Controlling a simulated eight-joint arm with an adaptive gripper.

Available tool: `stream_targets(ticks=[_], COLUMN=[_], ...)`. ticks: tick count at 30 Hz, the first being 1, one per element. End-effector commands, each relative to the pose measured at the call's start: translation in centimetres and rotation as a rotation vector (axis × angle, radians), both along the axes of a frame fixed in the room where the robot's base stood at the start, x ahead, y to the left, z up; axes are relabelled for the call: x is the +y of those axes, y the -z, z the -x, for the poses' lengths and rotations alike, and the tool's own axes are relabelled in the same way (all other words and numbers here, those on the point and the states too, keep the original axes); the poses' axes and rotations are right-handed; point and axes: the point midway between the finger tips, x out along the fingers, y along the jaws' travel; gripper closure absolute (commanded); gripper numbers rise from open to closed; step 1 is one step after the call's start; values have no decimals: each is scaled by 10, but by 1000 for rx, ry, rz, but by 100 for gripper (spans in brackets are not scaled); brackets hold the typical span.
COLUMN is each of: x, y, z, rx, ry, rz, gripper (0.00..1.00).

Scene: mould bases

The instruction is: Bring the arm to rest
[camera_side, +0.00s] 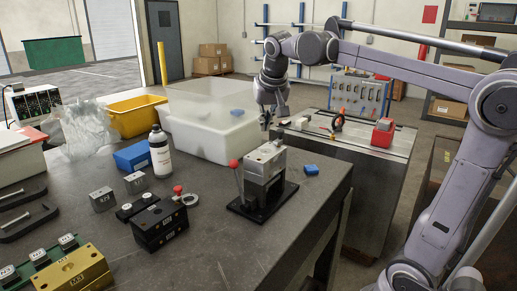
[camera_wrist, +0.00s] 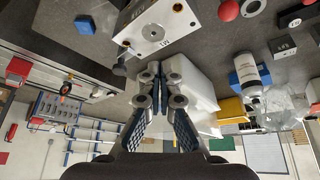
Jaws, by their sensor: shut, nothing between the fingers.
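My gripper (camera_side: 268,124) hangs pointing down in the side view, beyond and slightly above the grey metal mould block (camera_side: 265,160). The block sits upright on a black base plate (camera_side: 248,208) near the table's right edge. In the wrist view my gripper (camera_wrist: 158,70) has its two fingers together with nothing between them. The block also shows at the top of the wrist view (camera_wrist: 150,25), ahead of the fingertips and apart from them as far as I can tell.
A red-knobbed lever (camera_side: 234,164) stands beside the block. A white bin (camera_side: 215,135) with a clear lid is behind it. A second bench (camera_side: 350,140) stands behind.

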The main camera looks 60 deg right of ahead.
Motion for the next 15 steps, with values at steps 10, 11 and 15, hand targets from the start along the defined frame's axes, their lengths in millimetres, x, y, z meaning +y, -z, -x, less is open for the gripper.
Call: stream_targets(ticks=[10, 11, 15], x=[103, 110, 134], y=[98, 106, 143], z=[70, 77, 102], rx=[-82, -91, -123], ry=[-442, -476, -605], rz=[14, 18, 31], gripper=[100, 100, 100])
